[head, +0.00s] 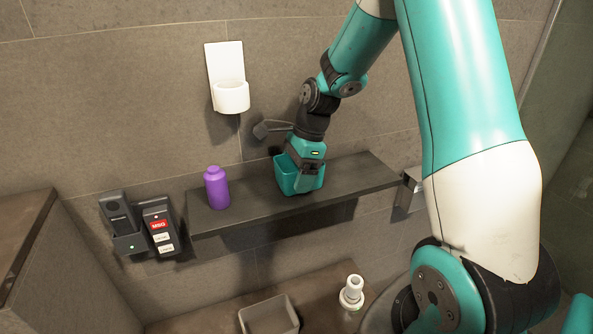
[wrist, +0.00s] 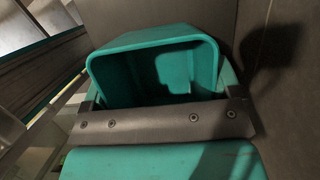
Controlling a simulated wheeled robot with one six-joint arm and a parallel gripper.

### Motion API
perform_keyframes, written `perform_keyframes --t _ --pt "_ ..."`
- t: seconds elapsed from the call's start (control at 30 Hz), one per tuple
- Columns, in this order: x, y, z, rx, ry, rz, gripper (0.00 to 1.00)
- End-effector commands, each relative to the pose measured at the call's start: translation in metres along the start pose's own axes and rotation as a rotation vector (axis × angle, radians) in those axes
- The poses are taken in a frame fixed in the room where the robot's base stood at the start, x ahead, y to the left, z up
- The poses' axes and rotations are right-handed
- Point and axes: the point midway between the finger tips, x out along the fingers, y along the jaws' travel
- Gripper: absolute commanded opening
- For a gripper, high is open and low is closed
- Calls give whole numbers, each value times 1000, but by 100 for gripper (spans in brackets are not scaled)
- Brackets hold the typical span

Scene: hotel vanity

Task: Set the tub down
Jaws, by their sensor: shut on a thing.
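The teal tub (head: 287,178) is at the dark wall shelf (head: 345,182), right of the purple bottle. It looks upright, with its base at the shelf top; whether it bears on the shelf I cannot tell for sure. My gripper (head: 309,172) is above and at the tub's right side, shut on its wall. In the wrist view the tub (wrist: 150,62) fills the middle, its open mouth facing the camera and empty, with a shadow inside. My gripper (wrist: 160,120) shows as a dark bar with screws across the tub's near side. The fingertips are hidden.
A purple bottle (head: 216,187) stands on the shelf's left part. A white wall holder (head: 230,92) hangs above. A black phone (head: 118,218) and a device with a red label (head: 159,228) are on the wall at left. A grey bin (head: 268,318) and a white object (head: 352,292) sit below. The shelf's right end is clear.

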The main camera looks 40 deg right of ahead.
Motion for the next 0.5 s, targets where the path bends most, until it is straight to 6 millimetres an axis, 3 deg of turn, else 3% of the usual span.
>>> perform_keyframes --t 0.2,0.23,0.3,0.5 --pt "3 0 -1 0 0 0 60" --pt "3 0 -1 0 0 0 86" --pt "2 0 -1 0 0 0 100" --pt "2 0 -1 1 0 0 100"
